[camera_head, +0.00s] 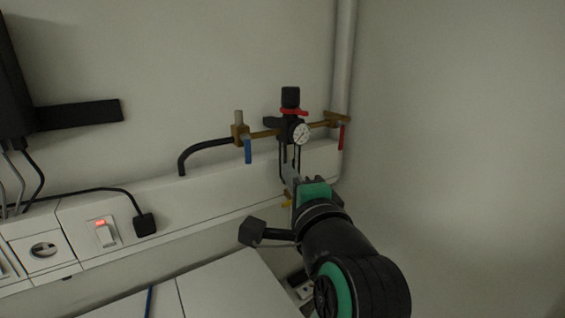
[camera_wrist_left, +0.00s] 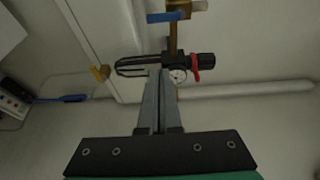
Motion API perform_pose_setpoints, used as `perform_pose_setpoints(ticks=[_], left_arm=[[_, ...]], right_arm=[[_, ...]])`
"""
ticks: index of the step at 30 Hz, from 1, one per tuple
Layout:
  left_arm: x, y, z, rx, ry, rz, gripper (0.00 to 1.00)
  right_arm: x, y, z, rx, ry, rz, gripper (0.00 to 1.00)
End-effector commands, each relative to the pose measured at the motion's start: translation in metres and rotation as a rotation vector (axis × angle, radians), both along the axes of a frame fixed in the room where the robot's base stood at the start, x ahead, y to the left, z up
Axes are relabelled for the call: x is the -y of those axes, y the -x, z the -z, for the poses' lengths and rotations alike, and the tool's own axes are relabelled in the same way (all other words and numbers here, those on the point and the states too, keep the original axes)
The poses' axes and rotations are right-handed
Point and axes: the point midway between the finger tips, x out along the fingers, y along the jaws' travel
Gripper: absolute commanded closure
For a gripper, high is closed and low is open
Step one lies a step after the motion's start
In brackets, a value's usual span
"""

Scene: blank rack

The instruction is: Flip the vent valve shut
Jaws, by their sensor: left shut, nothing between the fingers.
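A brass pipe run on the wall carries two lever valves; I cannot tell which is the vent valve. The left valve's blue lever (camera_head: 248,151) hangs down across the pipe and shows at the top of the left wrist view (camera_wrist_left: 168,16). The right valve's red lever (camera_head: 341,137) also hangs down. Between them is a black regulator (camera_head: 290,98) with a red ring and a white gauge (camera_head: 301,133). My left gripper (camera_head: 291,174) is shut and empty, below the regulator; its fingers (camera_wrist_left: 162,76) partly cover the regulator in the wrist view. My right gripper is out of view.
A white trunking (camera_head: 200,195) runs along the wall, with a lit red switch (camera_head: 104,233) and a socket (camera_head: 43,250). A small yellow fitting (camera_wrist_left: 100,73) sits below the regulator. A black hose (camera_head: 203,147) joins the left valve. A vertical pipe (camera_head: 344,60) stands behind the right valve.

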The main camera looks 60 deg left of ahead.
Motion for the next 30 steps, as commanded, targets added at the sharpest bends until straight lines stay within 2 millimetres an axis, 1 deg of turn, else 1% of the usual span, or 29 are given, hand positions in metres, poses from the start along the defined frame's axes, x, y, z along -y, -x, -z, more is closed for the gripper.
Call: perform_pose_setpoints(ticks=[7, 11, 14, 24, 25, 27, 30], left_arm=[[-0.001, 0.0, -0.001, 0.0, -0.003, -0.002, 1.0], [-0.01, -0.002, -0.003, -0.001, -0.003, -0.004, 1.0], [-0.026, -0.005, -0.004, -0.002, -0.003, -0.006, 1.0], [-0.097, -0.025, -0.005, -0.004, -0.003, -0.007, 1.0], [-0.101, -0.024, -0.005, -0.003, -0.004, -0.006, 1.0], [-0.096, -0.011, -0.005, 0.001, -0.004, -0.002, 1.0], [-0.095, 0.003, -0.004, 0.0, -0.004, -0.001, 1.0]], right_arm=[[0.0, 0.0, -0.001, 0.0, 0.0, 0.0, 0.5], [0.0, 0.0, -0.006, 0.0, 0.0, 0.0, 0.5], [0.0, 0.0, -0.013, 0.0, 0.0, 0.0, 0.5], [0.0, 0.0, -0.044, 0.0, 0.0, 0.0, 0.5], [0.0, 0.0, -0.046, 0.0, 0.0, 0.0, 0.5], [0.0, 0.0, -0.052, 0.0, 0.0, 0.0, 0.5], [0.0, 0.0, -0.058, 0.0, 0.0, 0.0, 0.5]])
